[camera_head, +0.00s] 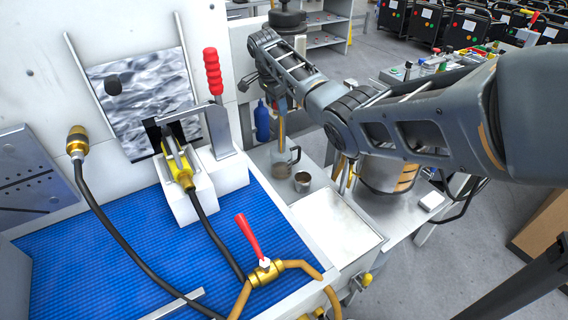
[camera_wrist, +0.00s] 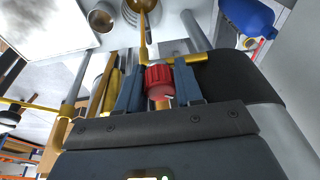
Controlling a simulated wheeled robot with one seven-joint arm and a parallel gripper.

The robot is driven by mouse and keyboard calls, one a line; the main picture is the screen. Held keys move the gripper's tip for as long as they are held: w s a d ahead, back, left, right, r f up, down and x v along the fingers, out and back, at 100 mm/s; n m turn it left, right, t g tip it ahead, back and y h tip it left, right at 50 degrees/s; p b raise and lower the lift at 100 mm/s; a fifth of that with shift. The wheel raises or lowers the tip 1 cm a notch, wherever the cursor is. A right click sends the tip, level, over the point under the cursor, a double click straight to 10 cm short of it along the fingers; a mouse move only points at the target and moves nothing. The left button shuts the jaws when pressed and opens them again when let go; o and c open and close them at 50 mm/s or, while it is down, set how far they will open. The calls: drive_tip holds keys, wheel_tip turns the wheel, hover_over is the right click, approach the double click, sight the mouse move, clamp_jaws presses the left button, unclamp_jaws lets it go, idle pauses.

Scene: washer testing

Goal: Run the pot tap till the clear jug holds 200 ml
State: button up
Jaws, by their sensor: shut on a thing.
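My gripper (camera_wrist: 158,88) is shut on a red ribbed tap knob (camera_wrist: 159,78) in the wrist view, with a dark finger on each side. Brass pipework (camera_wrist: 186,60) runs beside the knob, and a brass spout (camera_wrist: 143,32) extends up the picture from it. The clear jug (camera_head: 284,160), with a handle on its right, stands on a grey surface below my gripper (camera_head: 284,100) in the head view. In the wrist view the jug (camera_wrist: 130,12) is partly hidden behind the spout. I cannot read its water level or see whether water is running.
A metal cup (camera_head: 302,182) stands beside the jug. A blue bottle (camera_head: 262,121) is behind them. A round metal vessel with yellow bands (camera_head: 384,177) is right of the cup, below my arm. A red-handled valve (camera_head: 249,238) and hoses occupy the blue ribbed mat (camera_head: 100,262) on the left.

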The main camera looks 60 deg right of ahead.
drive_tip(key=shift+a+f, duration=0.1)
idle(0.3)
drive_tip(key=shift+n+p, duration=0.7)
drive_tip(key=shift+n, duration=0.1)
drive_tip(key=shift+n+t, duration=0.3)
drive_tip(key=shift+n, duration=0.3)
idle(6.2)
